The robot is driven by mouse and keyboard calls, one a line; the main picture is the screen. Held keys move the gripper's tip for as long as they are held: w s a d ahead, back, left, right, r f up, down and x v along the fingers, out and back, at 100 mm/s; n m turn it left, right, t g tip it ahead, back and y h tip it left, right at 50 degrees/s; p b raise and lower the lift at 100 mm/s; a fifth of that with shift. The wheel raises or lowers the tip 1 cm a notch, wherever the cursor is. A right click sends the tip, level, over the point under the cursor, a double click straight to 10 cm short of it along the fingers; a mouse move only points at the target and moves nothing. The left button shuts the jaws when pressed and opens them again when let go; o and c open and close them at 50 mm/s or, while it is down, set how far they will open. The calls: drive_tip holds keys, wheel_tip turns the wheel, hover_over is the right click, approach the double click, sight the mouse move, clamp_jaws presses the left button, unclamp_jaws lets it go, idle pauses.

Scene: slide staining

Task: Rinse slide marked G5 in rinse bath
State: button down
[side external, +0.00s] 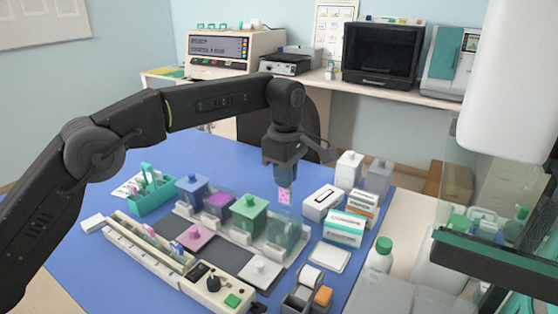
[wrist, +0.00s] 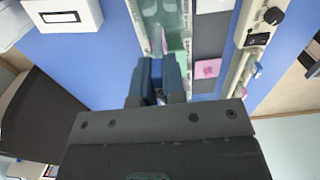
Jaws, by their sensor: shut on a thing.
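My gripper (side external: 284,182) points down and is shut on a glass slide (side external: 285,197) with pink stained patches, which hangs upright below the fingers. No marking can be read on the slide. The slide is above the clear, greenish bath (side external: 287,236) at the right end of the row of jars and looks clear of it; I take this open bath to be the rinse bath. In the wrist view the gripper fingers (wrist: 158,78) are close together, and the clear bath (wrist: 172,18) shows beyond them.
Blue (side external: 192,188), purple (side external: 219,203) and green (side external: 249,212) jars stand left of the bath. Pink (side external: 195,237) and white (side external: 260,271) lids lie in front. White boxes (side external: 322,203) stand to the right. A teal rack (side external: 151,195) stands far left.

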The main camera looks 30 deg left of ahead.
drive_tip(key=shift+f, duration=5.7)
drive_tip(key=shift+r, duration=4.85)
